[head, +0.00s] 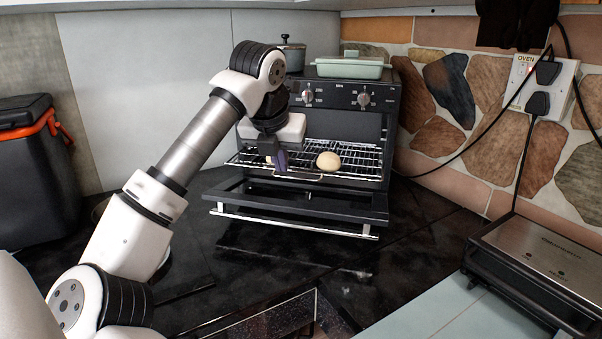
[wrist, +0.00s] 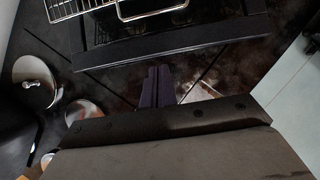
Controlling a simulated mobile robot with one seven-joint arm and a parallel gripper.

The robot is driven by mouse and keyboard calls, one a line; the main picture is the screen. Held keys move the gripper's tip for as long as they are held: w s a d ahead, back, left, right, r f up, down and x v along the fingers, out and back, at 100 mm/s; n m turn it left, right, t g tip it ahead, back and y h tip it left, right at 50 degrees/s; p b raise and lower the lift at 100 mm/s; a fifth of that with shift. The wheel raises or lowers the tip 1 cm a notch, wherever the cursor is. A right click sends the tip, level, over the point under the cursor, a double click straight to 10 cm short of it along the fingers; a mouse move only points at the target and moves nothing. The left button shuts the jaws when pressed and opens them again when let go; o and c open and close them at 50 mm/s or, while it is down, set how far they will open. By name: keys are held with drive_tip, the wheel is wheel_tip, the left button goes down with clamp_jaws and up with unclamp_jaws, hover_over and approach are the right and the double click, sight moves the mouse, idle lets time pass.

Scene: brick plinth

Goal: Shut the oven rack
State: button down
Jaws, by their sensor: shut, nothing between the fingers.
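The black oven (head: 345,125) stands at the back with its door (head: 320,201) folded down and a silver bar along the door's front edge. The wire rack (head: 360,160) sticks out of the oven opening above the door and carries a pale round bun (head: 328,160). The rack (wrist: 75,8) and its front loop handle also show at the top of the wrist view. My gripper (head: 279,161) is shut and empty, in front of the rack's left part in the head view. Its fingers (wrist: 157,86) point toward the door in the wrist view. Whether they touch anything is unclear.
A green lidded dish (head: 350,69) and a grey pot (head: 291,56) stand on the oven. A grill (head: 530,265) is at the right, a dark cooler (head: 38,170) at the left. Cables hang from the wall socket (head: 541,86). The dark counter before the door is clear.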

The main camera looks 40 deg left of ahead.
drive_tip(key=w+a+f+p, duration=0.1)
drive_tip(key=w+f, duration=0.1)
drive_tip(key=w+a+f+p, duration=0.1)
drive_tip(key=w+f, duration=0.1)
drive_tip(key=f, duration=0.1)
drive_tip(key=w+f+p, duration=0.1)
drive_tip(key=w+f, duration=0.1)
drive_tip(key=shift+w+a+f+p, duration=0.2)
drive_tip(key=shift+w+a+p, duration=0.1)
drive_tip(key=shift+a+p, duration=0.1)
drive_tip(key=shift+w+a+f, duration=0.1)
drive_tip(key=shift+w+a, duration=0.1)
drive_tip(key=shift+w, duration=0.2)
